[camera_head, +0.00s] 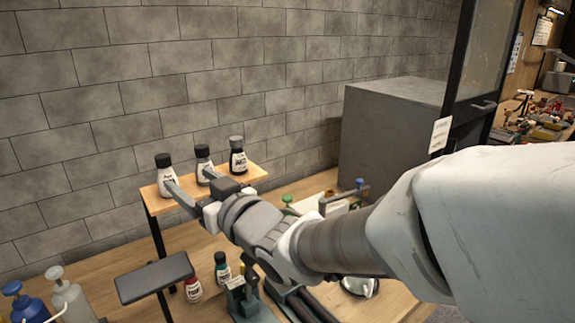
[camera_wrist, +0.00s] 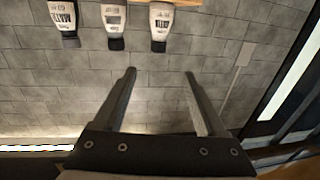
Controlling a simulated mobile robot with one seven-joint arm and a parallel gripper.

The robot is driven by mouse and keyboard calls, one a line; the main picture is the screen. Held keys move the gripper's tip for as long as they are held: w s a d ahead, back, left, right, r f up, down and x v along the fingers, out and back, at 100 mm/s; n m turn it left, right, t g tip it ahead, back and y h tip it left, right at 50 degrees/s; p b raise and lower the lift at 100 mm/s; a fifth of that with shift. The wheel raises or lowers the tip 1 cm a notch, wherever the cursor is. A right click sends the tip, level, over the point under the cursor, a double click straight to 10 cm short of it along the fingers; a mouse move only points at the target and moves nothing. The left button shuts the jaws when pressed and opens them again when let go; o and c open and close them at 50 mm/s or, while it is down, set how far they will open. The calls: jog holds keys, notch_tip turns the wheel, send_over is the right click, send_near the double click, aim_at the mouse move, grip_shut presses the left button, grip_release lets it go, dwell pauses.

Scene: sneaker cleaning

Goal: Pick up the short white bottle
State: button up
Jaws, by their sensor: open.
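A short white bottle (camera_head: 167,184) with a black cap stands upright at the left end of a small wooden shelf (camera_head: 150,196). In the wrist view, which is upside down, the white bottle (camera_wrist: 161,20) is the rightmost of three. My gripper (camera_head: 188,177) is open and empty at the shelf's front. In the wrist view the gripper (camera_wrist: 160,73) has its fingers apart, roughly in line with this bottle and short of it. In the head view one finger overlaps the bottle's lower part; contact cannot be told.
A second white bottle (camera_head: 203,157) and a dark bottle (camera_head: 238,160) stand beside it on the shelf. A grey cabinet (camera_head: 385,125) is at right. A block wall (camera_head: 200,75) is behind.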

aim_at(161, 160)
jog(key=p+x, duration=0.1)
jog(key=x, duration=1.1)
jog(key=shift+a+r, duration=0.1)
jog(key=shift+a, duration=0.2)
jog(key=x, duration=0.2)
jog(key=p+x, duration=0.1)
jog(key=x, duration=0.1)
jog(key=shift+w+d+f+p, duration=0.2)
jog(key=shift+w+f+p, duration=0.05)
jog(key=shift+p, duration=0.05)
jog(key=shift+w+a, duration=0.4)
jog(key=shift+a, duration=0.1)
grip_shut()
